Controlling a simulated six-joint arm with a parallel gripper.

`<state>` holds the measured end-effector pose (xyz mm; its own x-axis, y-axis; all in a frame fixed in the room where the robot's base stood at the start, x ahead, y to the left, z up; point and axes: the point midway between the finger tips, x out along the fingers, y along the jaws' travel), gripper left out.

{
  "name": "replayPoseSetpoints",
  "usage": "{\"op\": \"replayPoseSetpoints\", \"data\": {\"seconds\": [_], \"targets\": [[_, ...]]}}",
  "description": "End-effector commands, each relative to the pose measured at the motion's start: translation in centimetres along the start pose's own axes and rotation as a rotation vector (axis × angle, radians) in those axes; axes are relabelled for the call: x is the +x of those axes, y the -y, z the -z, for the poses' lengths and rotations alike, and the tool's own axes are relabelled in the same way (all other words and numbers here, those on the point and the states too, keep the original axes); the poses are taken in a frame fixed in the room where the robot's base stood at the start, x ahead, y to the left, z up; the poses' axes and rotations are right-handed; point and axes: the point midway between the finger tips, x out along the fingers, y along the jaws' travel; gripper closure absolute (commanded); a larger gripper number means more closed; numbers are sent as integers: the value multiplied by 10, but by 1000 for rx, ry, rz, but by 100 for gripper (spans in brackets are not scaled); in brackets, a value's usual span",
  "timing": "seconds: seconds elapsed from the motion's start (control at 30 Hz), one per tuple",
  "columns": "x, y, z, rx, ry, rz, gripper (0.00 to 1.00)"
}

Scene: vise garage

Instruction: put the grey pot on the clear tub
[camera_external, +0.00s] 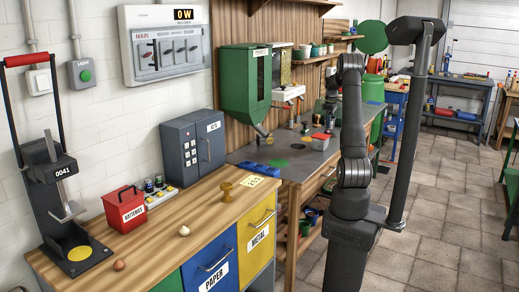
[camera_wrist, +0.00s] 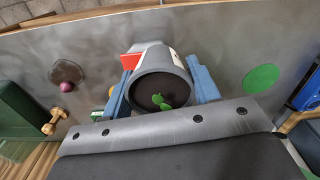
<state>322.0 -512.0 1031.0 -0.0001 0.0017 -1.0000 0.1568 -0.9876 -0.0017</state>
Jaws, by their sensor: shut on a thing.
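The grey pot (camera_wrist: 160,86) is between the two blue fingers of my gripper (camera_wrist: 160,72) in the wrist view. Its round mouth faces the camera, with a dark inside and a small green sprig. My gripper is shut on it. The clear tub (camera_external: 320,144) stands on the grey-topped bench in the external view, with red at its top. My gripper is close above or behind it there, small and partly hidden by my arm. In the wrist view a red piece shows just behind the pot; the pot covers most of what is there.
A green disc (camera_wrist: 262,78) lies on the grey bench top (camera_wrist: 225,40), right of the pot. A dark brown disc with a pink ball (camera_wrist: 65,86) and a wooden piece (camera_wrist: 52,121) are at left. A green dispenser (camera_external: 243,85) stands at the bench's back.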

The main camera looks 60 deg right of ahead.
Motion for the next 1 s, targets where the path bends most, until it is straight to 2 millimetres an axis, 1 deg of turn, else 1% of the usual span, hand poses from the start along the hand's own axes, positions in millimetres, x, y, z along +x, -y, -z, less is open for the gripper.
{"op": "replayPoseSetpoints", "data": {"seconds": [0.03,0.1,0.23,0.37,0.5,0.6,0.83,0.97,1.0], "targets": [[6,-1,10,-2,1,1,70],[11,-2,19,-2,0,0,70],[16,-2,27,0,0,1,70],[26,-3,28,1,0,0,70],[48,-2,27,0,1,3,70],[56,-3,27,0,-1,-1,70],[56,-3,27,0,-1,-2,70],[60,-3,27,0,-1,-1,70],[60,-3,27,0,-1,-1,39]]}}
